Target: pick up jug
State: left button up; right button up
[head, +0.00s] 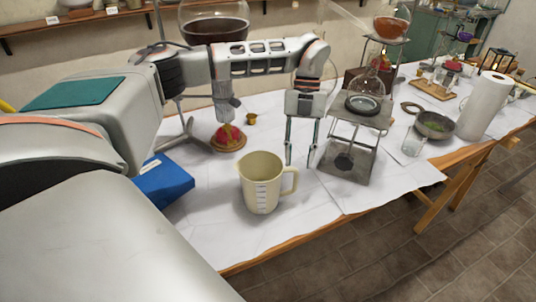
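The jug (262,186) is a cream-coloured measuring jug with a scale on its side and its handle to the right. It stands upright on the white sheet covering the table. My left gripper (299,162) points down with its two fingers apart and nothing between them. It is just behind and to the right of the jug, near the handle, and appears apart from it. My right gripper is not in the head view.
A metal stand (352,146) with a burner stands just right of the gripper. A blue box (163,182) lies left of the jug, and red berries (228,136) sit behind it. A pan (434,125) and paper roll (485,106) stand farther right. The table's front edge is near the jug.

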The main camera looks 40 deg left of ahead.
aim_at(296, 179)
pick_arm(q)
jog(key=x, duration=0.7)
jog(key=shift+a+f+b, duration=0.1)
jog(key=shift+a+b, duration=0.1)
jog(key=shift+b, duration=0.1)
grip_shut()
